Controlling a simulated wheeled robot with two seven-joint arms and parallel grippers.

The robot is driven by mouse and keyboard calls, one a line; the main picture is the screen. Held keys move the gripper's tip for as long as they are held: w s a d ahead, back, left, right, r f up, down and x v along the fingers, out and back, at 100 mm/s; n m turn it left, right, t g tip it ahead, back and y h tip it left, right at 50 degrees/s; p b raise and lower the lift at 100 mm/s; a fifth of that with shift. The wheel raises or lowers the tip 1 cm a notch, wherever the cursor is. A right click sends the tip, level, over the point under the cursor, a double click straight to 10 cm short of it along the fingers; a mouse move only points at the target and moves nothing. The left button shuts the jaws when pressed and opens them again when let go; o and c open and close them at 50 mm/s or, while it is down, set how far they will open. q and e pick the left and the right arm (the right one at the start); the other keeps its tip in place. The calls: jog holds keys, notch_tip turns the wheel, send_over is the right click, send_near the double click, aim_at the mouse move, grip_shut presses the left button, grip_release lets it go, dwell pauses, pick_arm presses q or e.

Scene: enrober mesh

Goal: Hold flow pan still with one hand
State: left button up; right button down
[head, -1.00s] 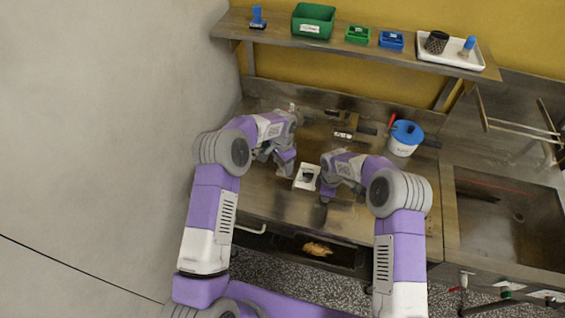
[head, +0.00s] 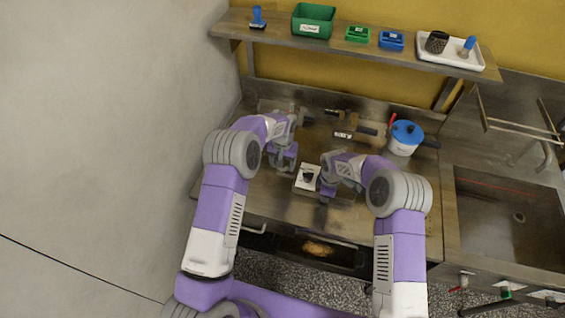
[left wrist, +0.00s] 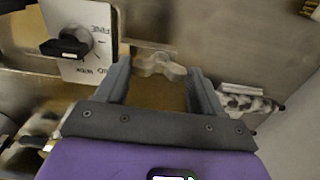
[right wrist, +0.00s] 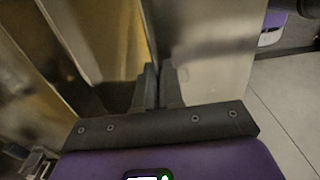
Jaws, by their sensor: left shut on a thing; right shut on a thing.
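The flow pan looks like the bare metal piece (right wrist: 205,45) in the right wrist view, though its full outline cannot be made out. My right gripper (right wrist: 160,68) has its fingers close together on a thin upright metal edge of it. In the head view that gripper (head: 325,193) is right of a white card. My left gripper (left wrist: 159,66) has its fingers on either side of a pale wing-shaped knob (left wrist: 158,64). In the head view the left gripper (head: 283,166) is left of the card; its fingertips are hard to make out there.
The white card (head: 307,177) carries a black dial (left wrist: 68,46). A white pot with blue lid (head: 406,134) stands back right, beside a sink (head: 510,220). A shelf (head: 275,33) with bins runs along the wall. An open compartment (head: 320,249) is at the front.

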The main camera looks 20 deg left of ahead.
dwell(0.5)
pick_arm(q)
jog(key=o, duration=1.1)
jog(key=shift+c, duration=0.2)
notch_tip(320, 180, up, 12)
pick_arm(e)
jog(key=c, duration=1.2)
grip_release()
